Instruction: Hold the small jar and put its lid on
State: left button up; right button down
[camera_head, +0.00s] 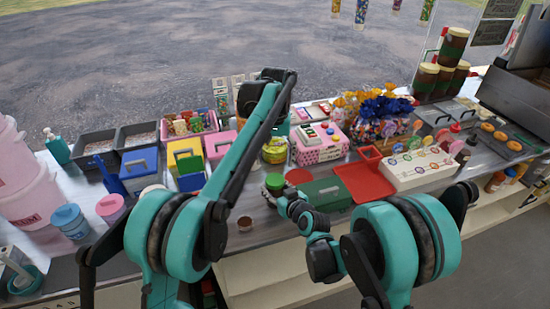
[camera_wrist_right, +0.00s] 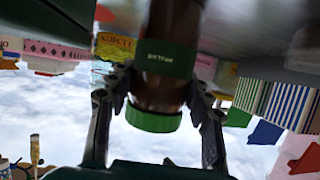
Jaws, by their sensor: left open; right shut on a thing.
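The small jar is brown with a green label and a green lid. In the right wrist view the jar (camera_wrist_right: 168,85) stands between the fingers of my right gripper (camera_wrist_right: 160,115), which is shut on it. The lid (camera_wrist_right: 153,118) sits at the jar's end; I cannot tell how tightly. In the head view the green lid (camera_head: 274,181) shows over the counter, at the end of my right arm; the jar body is mostly hidden. My left arm reaches up to a dark far end (camera_head: 275,79), well above the jar. My left gripper is open, its fingers hard to make out.
A small brown cup (camera_head: 245,223) stands near the counter's front edge. A green box (camera_head: 325,193) and a red tray (camera_head: 364,182) lie right of the jar. A yellow-green tub (camera_head: 275,151) stands behind it. Colourful boxes crowd the back left.

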aim_at(275, 179)
pick_arm(q)
jog(key=shift+f, duration=4)
jog(key=c, duration=1.2)
jog(key=o, duration=1.4)
jog(key=shift+c, duration=0.2)
notch_tip(275, 179, up, 12)
